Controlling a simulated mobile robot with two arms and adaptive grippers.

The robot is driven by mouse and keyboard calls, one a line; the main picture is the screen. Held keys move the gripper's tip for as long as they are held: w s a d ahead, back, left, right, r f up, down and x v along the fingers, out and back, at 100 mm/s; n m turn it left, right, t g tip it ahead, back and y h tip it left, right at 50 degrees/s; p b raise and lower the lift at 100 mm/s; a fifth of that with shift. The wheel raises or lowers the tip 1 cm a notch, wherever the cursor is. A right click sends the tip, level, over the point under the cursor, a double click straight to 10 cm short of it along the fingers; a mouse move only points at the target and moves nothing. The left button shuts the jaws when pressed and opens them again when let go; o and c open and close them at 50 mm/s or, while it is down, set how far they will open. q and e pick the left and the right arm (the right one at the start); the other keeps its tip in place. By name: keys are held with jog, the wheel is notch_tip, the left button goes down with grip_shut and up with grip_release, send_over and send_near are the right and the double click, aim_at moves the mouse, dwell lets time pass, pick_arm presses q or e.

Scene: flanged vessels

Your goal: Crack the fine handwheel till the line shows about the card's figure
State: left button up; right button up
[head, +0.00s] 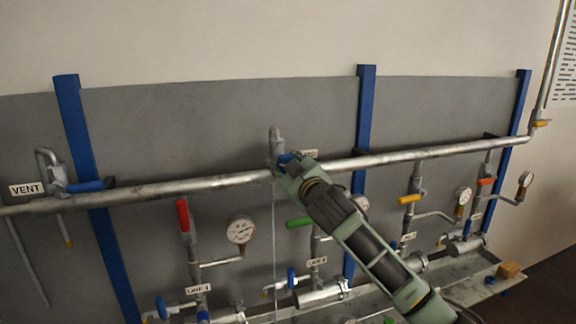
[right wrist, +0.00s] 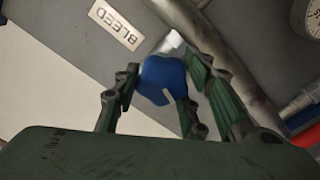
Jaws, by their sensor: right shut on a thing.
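A blue handwheel (right wrist: 162,80) sits between the fingers of my right gripper (right wrist: 165,92) in the right wrist view, beside a white BLEED label (right wrist: 115,24). In the head view my right gripper (head: 287,166) reaches up to this handwheel on the top of the long pipe (head: 220,183) and is shut on it; the fingers hide most of the wheel. A round gauge (head: 241,231) on line 1 faces me, its needle too small to read. A second gauge (head: 361,203) is partly hidden by my right arm. My left gripper is out of view.
A red lever (head: 183,216), a green lever (head: 299,222) and yellow and orange levers stand below the pipe. A VENT valve with a blue lever (head: 86,187) is at the left. Blue posts (head: 366,110) stand behind the pipe. A printed sheet (head: 566,50) hangs at the upper right.

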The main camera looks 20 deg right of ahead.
jog(key=shift+r+n, duration=0.25)
jog(key=shift+n, duration=0.55)
jog(key=o, duration=1.1)
jog(key=shift+o, duration=0.2)
jog(key=shift+f, duration=0.1)
jog(key=s, duration=1.2)
jog(key=shift+d, duration=0.2)
